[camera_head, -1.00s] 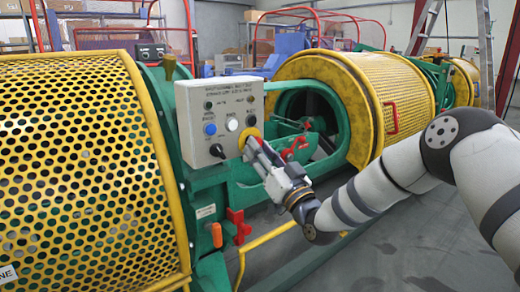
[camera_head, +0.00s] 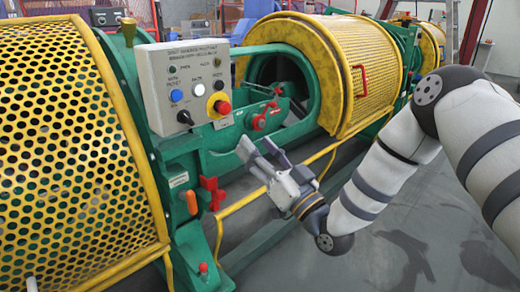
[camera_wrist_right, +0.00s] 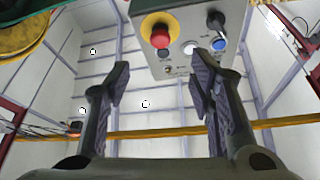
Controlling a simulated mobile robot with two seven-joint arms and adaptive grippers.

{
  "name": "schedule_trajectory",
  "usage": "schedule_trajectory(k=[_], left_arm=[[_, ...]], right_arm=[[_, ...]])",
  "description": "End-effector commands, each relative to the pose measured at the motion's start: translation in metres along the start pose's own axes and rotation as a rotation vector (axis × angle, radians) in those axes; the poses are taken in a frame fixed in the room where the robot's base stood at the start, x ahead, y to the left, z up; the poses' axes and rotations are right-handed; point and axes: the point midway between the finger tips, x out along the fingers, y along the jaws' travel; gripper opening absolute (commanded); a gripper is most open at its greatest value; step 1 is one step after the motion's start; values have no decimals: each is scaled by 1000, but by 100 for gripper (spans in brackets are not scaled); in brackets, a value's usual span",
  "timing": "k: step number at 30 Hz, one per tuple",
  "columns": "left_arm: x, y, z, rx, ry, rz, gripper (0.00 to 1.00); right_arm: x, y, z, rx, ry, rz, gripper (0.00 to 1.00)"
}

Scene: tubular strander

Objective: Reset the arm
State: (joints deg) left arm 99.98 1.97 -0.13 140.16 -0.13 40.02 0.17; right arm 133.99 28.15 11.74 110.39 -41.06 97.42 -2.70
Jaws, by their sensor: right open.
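My right arm comes in from the right in the head view. Its gripper (camera_head: 262,158) is open and empty, below and to the right of the grey control box (camera_head: 156,97), apart from it. The box carries a red emergency button on a yellow ring (camera_head: 221,106), a blue button (camera_head: 176,95), a white button (camera_head: 198,90) and a black knob (camera_head: 185,117). In the right wrist view the open fingers (camera_wrist_right: 158,95) frame empty space. The red button (camera_wrist_right: 160,37) and the blue button (camera_wrist_right: 219,44) show beyond them. My left gripper is not in view.
A yellow perforated guard (camera_head: 70,150) fills the left. Another yellow mesh drum (camera_head: 370,65) stands behind the green frame (camera_head: 225,155). Red levers (camera_head: 212,190) and a yellow rail (camera_head: 240,203) are below the box. Grey floor (camera_head: 400,235) is clear at the lower right.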

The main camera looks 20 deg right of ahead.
Motion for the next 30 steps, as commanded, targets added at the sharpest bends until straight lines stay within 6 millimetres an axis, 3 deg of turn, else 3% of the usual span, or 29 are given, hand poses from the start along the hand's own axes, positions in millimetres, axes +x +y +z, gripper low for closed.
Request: schedule_trajectory(k=[15,17,19,22,24,26,27,29,30], left_arm=[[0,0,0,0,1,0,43],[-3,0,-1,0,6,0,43],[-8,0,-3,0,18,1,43],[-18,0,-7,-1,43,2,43],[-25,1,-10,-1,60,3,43],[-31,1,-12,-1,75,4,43],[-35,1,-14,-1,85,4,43],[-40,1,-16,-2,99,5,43],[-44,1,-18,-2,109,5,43]], right_arm=[[-7,0,2,2,-9,2,49],[-13,-2,15,8,-62,12,49],[-32,-8,50,24,-208,40,49],[-92,-19,119,53,-529,103,49],[-149,-28,159,71,-764,155,49],[-204,-36,184,85,-960,199,49],[-242,-42,194,91,-1088,229,49],[-301,-51,203,99,-1276,274,49],[-340,-57,203,101,-1399,307,49]])
